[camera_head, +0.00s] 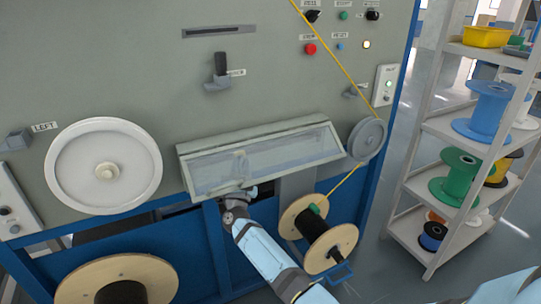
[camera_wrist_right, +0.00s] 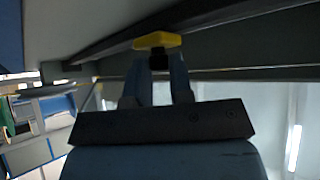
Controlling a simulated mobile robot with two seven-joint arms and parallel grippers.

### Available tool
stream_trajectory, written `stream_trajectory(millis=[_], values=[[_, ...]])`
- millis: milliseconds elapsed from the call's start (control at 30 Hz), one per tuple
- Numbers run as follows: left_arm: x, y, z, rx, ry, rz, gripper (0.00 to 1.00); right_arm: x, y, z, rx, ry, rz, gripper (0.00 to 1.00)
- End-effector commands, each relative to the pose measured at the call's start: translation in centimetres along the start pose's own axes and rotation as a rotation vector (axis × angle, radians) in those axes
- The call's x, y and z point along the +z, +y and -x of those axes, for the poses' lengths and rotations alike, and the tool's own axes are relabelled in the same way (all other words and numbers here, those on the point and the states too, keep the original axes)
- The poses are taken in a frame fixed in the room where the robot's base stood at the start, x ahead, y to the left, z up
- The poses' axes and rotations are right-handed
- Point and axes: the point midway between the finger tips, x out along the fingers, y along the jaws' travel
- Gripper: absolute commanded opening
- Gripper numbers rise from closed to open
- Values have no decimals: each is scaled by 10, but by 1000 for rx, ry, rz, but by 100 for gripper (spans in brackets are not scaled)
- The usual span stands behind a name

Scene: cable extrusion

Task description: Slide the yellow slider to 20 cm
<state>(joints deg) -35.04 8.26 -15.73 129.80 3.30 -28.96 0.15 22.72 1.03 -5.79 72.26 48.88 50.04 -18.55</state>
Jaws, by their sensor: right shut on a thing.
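The yellow slider (camera_wrist_right: 157,41) shows in the right wrist view at the tips of my right gripper (camera_wrist_right: 160,60). It has a yellow top and a dark stem between the two fingers, beside a long dark rail (camera_wrist_right: 225,18). The right gripper is shut on it. In the head view my right gripper (camera_head: 236,190) is at the lower edge of the clear slanted cover (camera_head: 262,158) on the machine front. The slider cannot be made out there, and no scale reading is legible. My left gripper is in neither view.
A white wheel (camera_head: 105,195) is left of the cover and a small grey pulley (camera_head: 368,140) is right of it. A yellow cable (camera_head: 340,67) runs over the pulley to a wooden spool (camera_head: 346,235) close to my right forearm. A shelf (camera_head: 450,125) with spools stands at right.

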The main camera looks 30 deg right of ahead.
Motion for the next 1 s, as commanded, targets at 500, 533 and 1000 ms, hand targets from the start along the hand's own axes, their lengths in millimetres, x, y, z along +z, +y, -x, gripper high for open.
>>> stream_trajectory(millis=[500, 533, 1000], values=[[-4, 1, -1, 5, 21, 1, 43, 30, -70, 33, -1, 5, -1, 0], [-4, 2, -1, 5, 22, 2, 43, 30, -72, 33, -1, 5, -1, 0], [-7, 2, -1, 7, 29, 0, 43, 30, -73, 33, -1, 6, -1, 39]])
